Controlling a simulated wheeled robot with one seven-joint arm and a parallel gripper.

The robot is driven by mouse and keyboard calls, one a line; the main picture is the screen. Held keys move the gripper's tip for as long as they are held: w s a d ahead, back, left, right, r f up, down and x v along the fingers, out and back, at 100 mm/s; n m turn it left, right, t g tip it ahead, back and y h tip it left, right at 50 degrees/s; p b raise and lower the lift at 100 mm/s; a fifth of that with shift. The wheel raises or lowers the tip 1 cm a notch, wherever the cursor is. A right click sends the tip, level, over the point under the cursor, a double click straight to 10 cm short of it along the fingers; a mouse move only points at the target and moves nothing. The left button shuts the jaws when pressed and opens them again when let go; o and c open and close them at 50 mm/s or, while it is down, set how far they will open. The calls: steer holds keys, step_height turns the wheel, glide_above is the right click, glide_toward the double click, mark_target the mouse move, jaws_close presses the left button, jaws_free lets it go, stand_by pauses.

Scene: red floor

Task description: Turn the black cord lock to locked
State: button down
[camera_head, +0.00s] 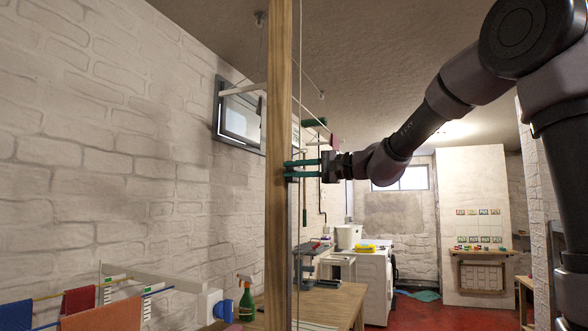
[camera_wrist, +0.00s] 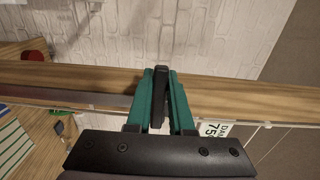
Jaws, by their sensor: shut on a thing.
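The black cord lock (camera_wrist: 161,82) shows in the wrist view as a narrow dark piece standing against a wooden post (camera_wrist: 240,84). My gripper (camera_wrist: 161,74) has its two green fingers closed on either side of it. In the head view my gripper (camera_head: 288,169) reaches in from the right to the tall wooden post (camera_head: 279,100). Its fingertips are at the post's right side. The cord lock is too small or hidden to make out in the head view. I cannot tell its exact turn position.
Thin cords run beside the post. A white sign (camera_wrist: 213,128) hangs near the right finger. In the head view a wooden table (camera_head: 335,302) with a green spray bottle (camera_head: 246,300) stands low. A drying rack with cloths (camera_head: 105,316) is at the lower left.

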steer(key=shift+f, duration=0.15)
steer(key=c, duration=0.8)
jaws_free()
steer(key=shift+d, duration=0.1)
steer(key=v, duration=1)
steer(key=shift+d, duration=0.35)
steer(key=shift+s, duration=0.15)
steer(key=s+d+f+t+h, duration=0.1)
steer(key=s+d+f+h, duration=1.4)
steer(key=s+d+f, duration=0.3)
steer(key=shift+s+d+f, duration=0.25)
steer(key=shift+s+f, duration=0.05)
steer(key=shift+f, duration=0.65)
